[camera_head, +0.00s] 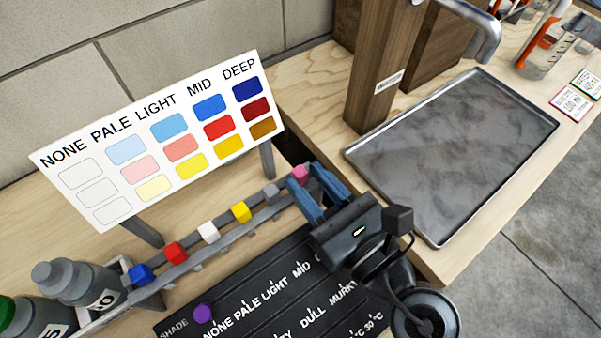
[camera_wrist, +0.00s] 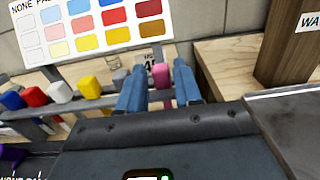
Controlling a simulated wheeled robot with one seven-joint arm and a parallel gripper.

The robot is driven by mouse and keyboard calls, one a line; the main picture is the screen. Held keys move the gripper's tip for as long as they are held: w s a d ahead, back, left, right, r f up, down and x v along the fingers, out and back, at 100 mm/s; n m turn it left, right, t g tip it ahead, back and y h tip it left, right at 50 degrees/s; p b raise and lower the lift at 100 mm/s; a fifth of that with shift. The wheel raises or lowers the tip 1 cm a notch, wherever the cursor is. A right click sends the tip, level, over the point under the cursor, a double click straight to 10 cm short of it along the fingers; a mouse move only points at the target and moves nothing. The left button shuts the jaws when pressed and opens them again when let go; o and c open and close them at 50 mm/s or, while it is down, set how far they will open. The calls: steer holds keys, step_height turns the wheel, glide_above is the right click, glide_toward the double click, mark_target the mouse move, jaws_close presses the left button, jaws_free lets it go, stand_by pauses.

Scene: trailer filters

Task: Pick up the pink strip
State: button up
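The pink strip (camera_head: 299,173) shows as a small pink block at the right end of a grey rack that holds a row of coloured blocks. My gripper (camera_head: 314,190) is at that end of the rack, its two blue fingers apart. In the wrist view the pink strip (camera_wrist: 161,75) stands between the fingertips of my gripper (camera_wrist: 158,82), with a visible gap on each side. Its lower part goes down between the fingers.
Grey, yellow, white, red and blue blocks sit along the rack (camera_head: 222,230) to the left. A colour chart (camera_head: 165,140) stands behind it. A black labelled board (camera_head: 235,300) lies in front. A metal tray (camera_head: 455,150) and wooden post (camera_head: 378,70) are to the right.

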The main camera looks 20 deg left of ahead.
steer(key=shift+x, duration=1.45)
jaws_close()
